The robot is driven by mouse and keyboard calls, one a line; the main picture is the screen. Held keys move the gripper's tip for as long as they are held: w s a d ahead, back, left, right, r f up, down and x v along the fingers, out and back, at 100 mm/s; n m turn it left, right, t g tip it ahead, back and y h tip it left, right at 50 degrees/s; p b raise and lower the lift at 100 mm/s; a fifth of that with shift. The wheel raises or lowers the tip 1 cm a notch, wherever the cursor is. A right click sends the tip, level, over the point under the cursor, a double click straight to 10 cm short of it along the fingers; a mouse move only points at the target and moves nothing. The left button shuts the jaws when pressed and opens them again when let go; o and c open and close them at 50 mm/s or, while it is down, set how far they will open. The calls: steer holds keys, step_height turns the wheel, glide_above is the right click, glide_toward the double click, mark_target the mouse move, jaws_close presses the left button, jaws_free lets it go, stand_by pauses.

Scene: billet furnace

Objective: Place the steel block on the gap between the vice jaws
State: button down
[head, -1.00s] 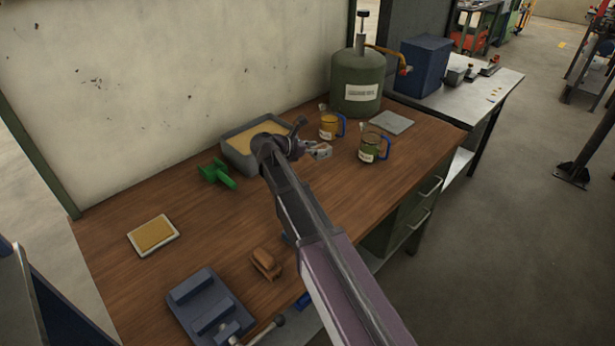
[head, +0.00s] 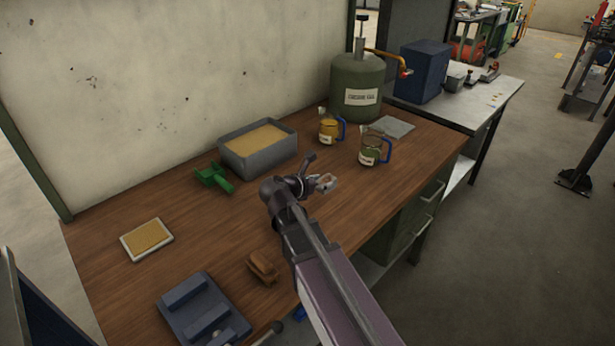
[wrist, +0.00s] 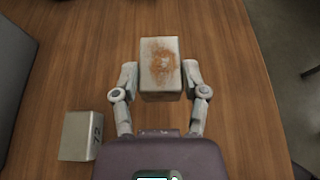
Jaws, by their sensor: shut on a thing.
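My gripper (head: 325,184) is shut on a steel block (wrist: 159,66), held between its two fingers. In the wrist view the block is pale grey with a rusty orange patch on its face. In the head view it is small and hard to make out at the fingertips. The blue vice (head: 204,312) lies on the bench at the bottom, with a gap between its two raised jaws. My gripper is well apart from it, up and to the right. A second grey block (wrist: 80,136) with dark markings shows at lower left in the wrist view.
A brown wooden object (head: 262,267) lies beside the vice. A yellow-topped pad (head: 147,239) lies left.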

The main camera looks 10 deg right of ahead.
steer(key=b, duration=0.1)
glide_above(313, 173)
steer(key=s, duration=0.1)
steer(key=shift+f, duration=0.65)
steer(key=shift+w, duration=0.5)
steer(key=shift+w+f+b, duration=0.2)
steer(key=shift+f+b, duration=0.15)
steer(key=shift+b, duration=0.15)
steer(key=shift+f+b, duration=1.5)
steer(key=shift+b, duration=0.05)
steer(key=shift+f, duration=0.15)
steer(key=shift+c, duration=0.6)
jaws_free()
